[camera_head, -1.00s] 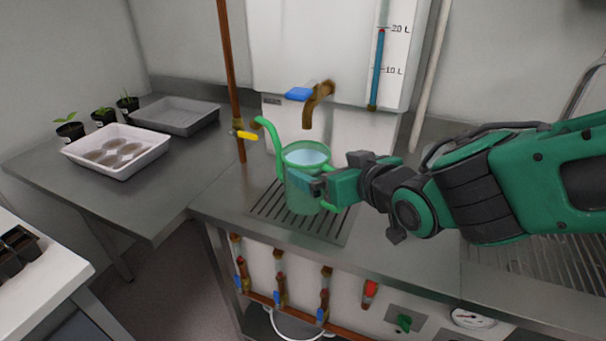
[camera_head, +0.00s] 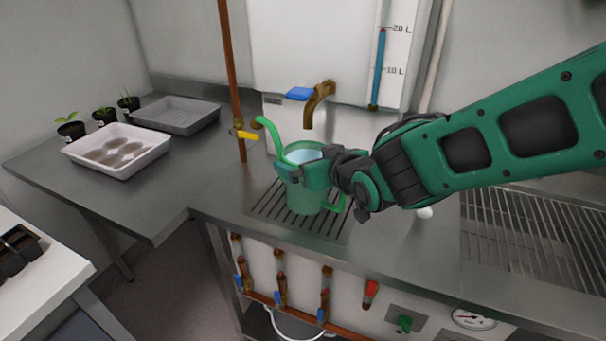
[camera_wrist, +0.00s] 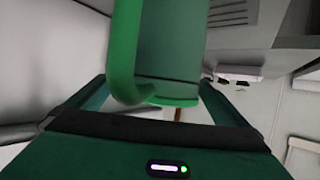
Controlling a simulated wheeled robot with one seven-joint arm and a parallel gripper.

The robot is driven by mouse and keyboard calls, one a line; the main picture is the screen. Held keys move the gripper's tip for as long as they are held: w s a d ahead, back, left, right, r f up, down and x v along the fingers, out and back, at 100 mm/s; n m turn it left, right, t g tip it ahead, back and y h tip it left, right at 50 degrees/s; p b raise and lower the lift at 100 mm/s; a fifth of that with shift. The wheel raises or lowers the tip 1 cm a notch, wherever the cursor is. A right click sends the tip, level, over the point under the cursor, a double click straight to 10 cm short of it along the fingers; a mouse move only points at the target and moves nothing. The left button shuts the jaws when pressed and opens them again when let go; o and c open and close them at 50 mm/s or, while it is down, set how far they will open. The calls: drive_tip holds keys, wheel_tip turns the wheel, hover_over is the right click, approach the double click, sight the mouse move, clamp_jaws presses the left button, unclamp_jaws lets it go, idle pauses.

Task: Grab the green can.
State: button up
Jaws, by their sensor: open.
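The green can (camera_head: 303,200) is a translucent watering can with a long spout and a loop handle. It stands upright on the slotted drain below the brown tap, with pale blue water showing at its top. My gripper (camera_head: 291,171) is at the can's upper part, in front of it and hiding some of its rim and side.
The brown tap (camera_head: 314,105) hangs just above the can. A copper pipe with a yellow valve handle (camera_head: 244,135) stands close to the left. A white tray (camera_head: 117,168), a grey tray (camera_head: 176,127) and seedling pots (camera_head: 70,130) are on the left bench.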

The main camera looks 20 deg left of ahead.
drive_tip(key=c, duration=1.9)
drive_tip(key=shift+r, duration=0.15)
drive_tip(key=shift+c, duration=1)
